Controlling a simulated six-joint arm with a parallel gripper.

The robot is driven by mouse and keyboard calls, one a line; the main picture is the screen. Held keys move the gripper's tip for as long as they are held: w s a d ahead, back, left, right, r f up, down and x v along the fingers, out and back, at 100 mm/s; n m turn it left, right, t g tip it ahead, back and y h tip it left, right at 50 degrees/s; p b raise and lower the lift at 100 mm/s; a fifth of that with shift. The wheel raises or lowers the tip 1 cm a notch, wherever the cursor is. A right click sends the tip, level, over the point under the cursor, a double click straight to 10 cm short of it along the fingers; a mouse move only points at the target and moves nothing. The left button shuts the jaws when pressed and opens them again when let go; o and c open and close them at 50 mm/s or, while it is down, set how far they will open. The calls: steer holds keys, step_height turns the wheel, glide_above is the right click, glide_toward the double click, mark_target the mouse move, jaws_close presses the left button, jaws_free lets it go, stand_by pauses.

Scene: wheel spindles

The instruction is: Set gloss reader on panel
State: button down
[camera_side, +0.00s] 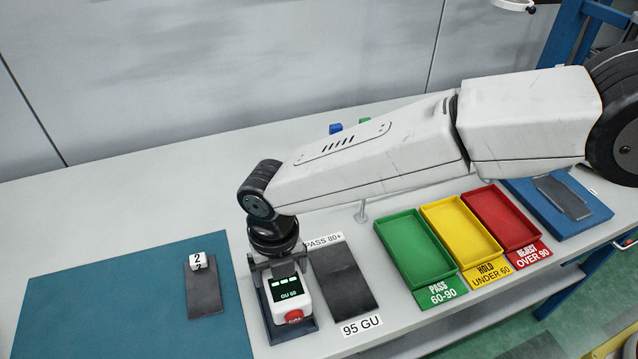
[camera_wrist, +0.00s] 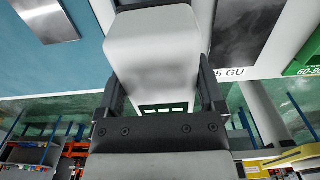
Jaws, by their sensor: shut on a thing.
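The gloss reader (camera_side: 289,298) is a white box with a dark screen reading "GU 60" and a red button. My gripper (camera_side: 280,267) is shut on it from above, one finger on each side. The reader is over a dark blue base plate; I cannot tell whether it touches. In the wrist view the reader's white body (camera_wrist: 152,50) fills the space between the fingers. Another dark panel (camera_side: 343,280), labelled "PASS 80+" and "95 GU", lies just right.
Green (camera_side: 414,248), yellow (camera_side: 460,232) and red (camera_side: 503,218) trays, marked pass, hold and reject, stand to the right. A blue board (camera_side: 590,217) with a grey panel lies at the far right. Small blue and green items sit behind my arm. The back left tabletop is clear.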

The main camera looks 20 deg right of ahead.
steer(key=shift+w+a+f, duration=0.15)
steer(key=shift+w+f, duration=0.1)
steer(key=shift+f, duration=1.45)
steer(key=shift+f, duration=0.2)
jaws_free()
steer(key=shift+r, duration=3.9)
